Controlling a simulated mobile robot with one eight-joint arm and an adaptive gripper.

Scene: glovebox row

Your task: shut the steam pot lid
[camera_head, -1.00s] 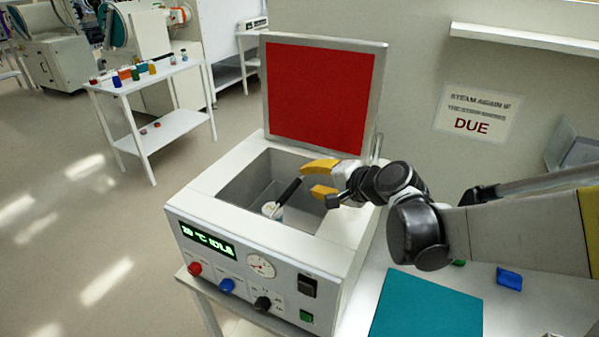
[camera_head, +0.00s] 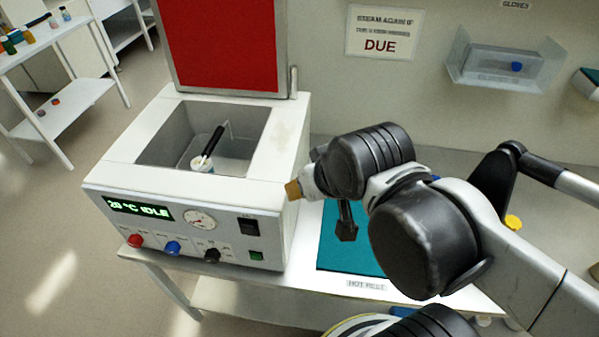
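The steam pot (camera_head: 190,225) is a white box with a front panel whose display reads "20 °C IDLE". Its lid (camera_head: 222,45) stands open, upright at the back, with a red inner face and grey rim; its top is cut off by the picture edge.
A teal mat (camera_head: 345,245) lies on the table right of the pot, near a "HOT FIELD"-like label. A wall holder (camera_head: 505,65) and a "DUE" sign (camera_head: 383,32) are at the back. A white side table (camera_head: 60,50) with small bottles stands left.

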